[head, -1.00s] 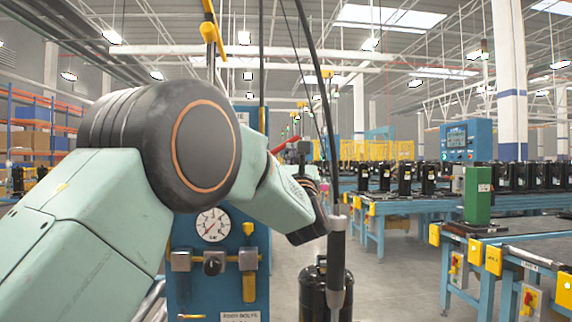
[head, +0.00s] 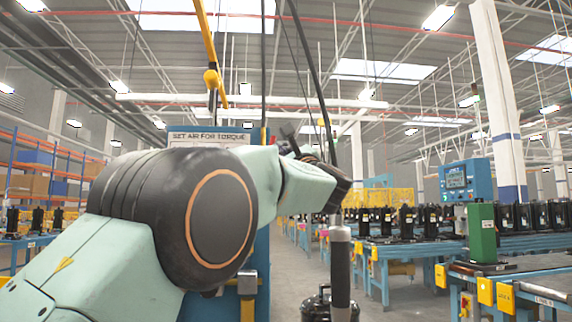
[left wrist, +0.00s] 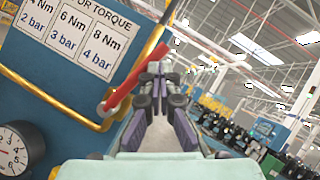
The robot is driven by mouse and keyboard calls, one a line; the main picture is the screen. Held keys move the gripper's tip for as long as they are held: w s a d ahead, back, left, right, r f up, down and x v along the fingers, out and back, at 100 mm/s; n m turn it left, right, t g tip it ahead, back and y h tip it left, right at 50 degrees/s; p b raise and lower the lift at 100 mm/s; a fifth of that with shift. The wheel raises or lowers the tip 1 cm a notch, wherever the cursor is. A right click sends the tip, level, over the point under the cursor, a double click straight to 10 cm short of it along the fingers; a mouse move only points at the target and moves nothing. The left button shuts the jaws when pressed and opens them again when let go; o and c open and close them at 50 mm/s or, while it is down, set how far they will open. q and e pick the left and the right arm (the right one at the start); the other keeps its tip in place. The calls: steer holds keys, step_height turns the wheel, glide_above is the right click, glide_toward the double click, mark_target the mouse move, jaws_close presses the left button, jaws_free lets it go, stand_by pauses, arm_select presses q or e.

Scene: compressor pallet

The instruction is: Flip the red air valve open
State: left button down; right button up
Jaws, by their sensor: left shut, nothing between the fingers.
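The red air valve lever (left wrist: 136,76) shows in the left wrist view as a slanting bar. Its lower end sits at a round fitting on the yellow pipe (left wrist: 62,98) of the blue panel (left wrist: 55,75). My left gripper (left wrist: 156,72) is shut and empty, just right of the lever; I cannot tell whether they touch. In the head view my left gripper (head: 288,140) is small and dark beyond my forearm. My right gripper is not in view.
A torque sign (left wrist: 80,30) and a pressure gauge (left wrist: 15,148) are on the panel. A hanging tool (head: 340,265) is in front, right of the panel. A black tank (head: 315,305) stands on the floor behind it. Conveyors with black compressors (head: 405,220) are at right.

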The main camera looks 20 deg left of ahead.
arm_select(q)
steer(key=shift+s+a+r+b, duration=0.25)
steer(key=shift+s+a+b, duration=0.05)
steer(key=shift+a+b, duration=0.2)
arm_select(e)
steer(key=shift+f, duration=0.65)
